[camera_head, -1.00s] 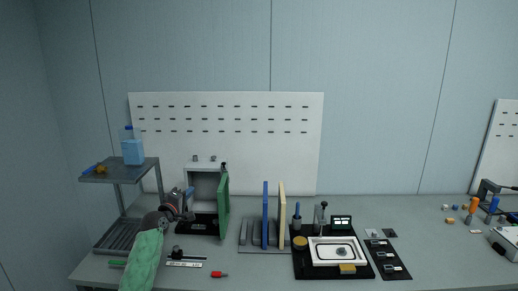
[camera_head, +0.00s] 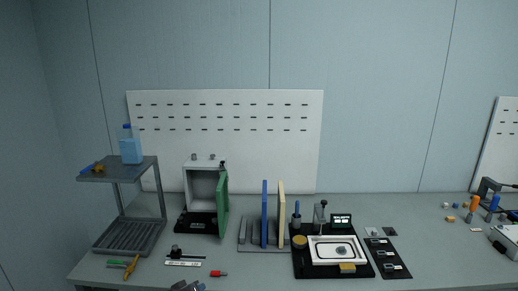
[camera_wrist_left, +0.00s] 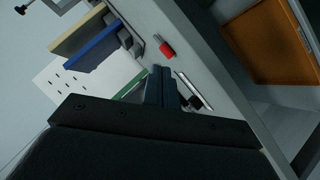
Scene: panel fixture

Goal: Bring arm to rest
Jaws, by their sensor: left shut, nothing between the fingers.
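My left gripper (camera_head: 187,286) shows only at the bottom edge of the head view, in front of the bench's near edge. Its fingers are together and empty in the left wrist view (camera_wrist_left: 161,88). Most of my left arm is out of the picture. My right gripper is in neither view. A small grey cabinet (camera_head: 204,187) stands at the left of the bench with its green door (camera_head: 223,205) open. The gripper is well clear of the cabinet and the door.
A two-level rack (camera_head: 118,170) at the left bears a blue bottle (camera_head: 131,151). A red item (camera_head: 218,274) lies near the front edge. A blue board (camera_head: 265,214) and a cream board (camera_head: 281,214) stand upright. A black mat (camera_head: 303,270) holds a white tray (camera_head: 316,256).

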